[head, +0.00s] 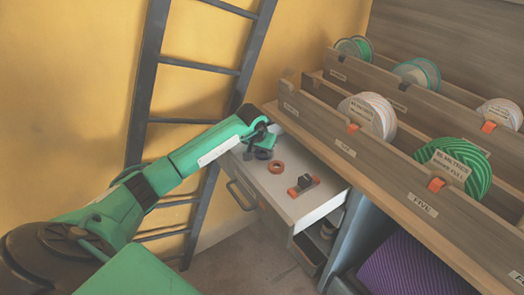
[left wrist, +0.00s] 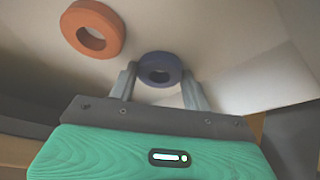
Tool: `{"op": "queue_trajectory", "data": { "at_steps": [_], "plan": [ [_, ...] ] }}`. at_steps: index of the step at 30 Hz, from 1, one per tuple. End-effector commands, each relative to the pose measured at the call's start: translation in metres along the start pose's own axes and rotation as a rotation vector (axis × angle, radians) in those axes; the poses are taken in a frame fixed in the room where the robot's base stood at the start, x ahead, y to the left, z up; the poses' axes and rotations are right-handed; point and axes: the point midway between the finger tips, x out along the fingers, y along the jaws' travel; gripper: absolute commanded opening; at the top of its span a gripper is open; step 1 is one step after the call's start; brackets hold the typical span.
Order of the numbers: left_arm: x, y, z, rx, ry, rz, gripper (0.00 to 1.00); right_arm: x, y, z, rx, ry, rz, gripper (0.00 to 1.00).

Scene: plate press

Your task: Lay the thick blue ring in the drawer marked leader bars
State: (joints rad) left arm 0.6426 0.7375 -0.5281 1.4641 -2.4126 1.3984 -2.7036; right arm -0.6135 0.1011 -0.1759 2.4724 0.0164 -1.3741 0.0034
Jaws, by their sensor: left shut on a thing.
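My left gripper (head: 256,150) reaches down into the open drawer (head: 322,206) from the left. It is shut on the thick blue ring (left wrist: 145,69), which sits between its fingertips in the left wrist view. In the head view the dark blue ring (head: 263,155) shows at the fingertips, over the drawer's far left part. I cannot tell whether it touches the drawer floor. No drawer label can be read. My right gripper is not in view.
In the drawer, an orange ring (head: 276,167) lies close beside the blue one, and a dark and orange tool (head: 303,186) lies nearer the front. Wooden racks with several cord spools (head: 368,116) stand to the right. A dark ladder (head: 143,110) leans at the wall.

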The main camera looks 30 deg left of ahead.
Motion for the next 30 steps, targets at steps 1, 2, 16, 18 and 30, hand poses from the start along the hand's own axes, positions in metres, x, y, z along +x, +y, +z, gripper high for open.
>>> {"op": "queue_trajectory", "data": {
  "at_steps": [1,2,16,18,30],
  "plan": [
    [-0.001,-0.001,-0.001,0.0,0.003,0.0,0.24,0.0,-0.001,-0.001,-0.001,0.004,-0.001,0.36],
    [-0.001,-0.001,-0.001,0.0,0.003,0.0,0.24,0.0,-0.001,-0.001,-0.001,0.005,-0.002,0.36],
    [0.001,0.0,0.0,-0.001,0.002,0.0,0.7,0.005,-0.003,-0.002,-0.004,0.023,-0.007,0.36],
    [0.001,0.0,0.0,-0.001,0.002,0.0,0.7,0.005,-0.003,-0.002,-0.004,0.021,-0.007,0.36],
    [-0.023,-0.002,-0.003,0.002,0.007,-0.002,0.7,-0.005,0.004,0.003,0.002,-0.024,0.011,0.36]
  ]
}}
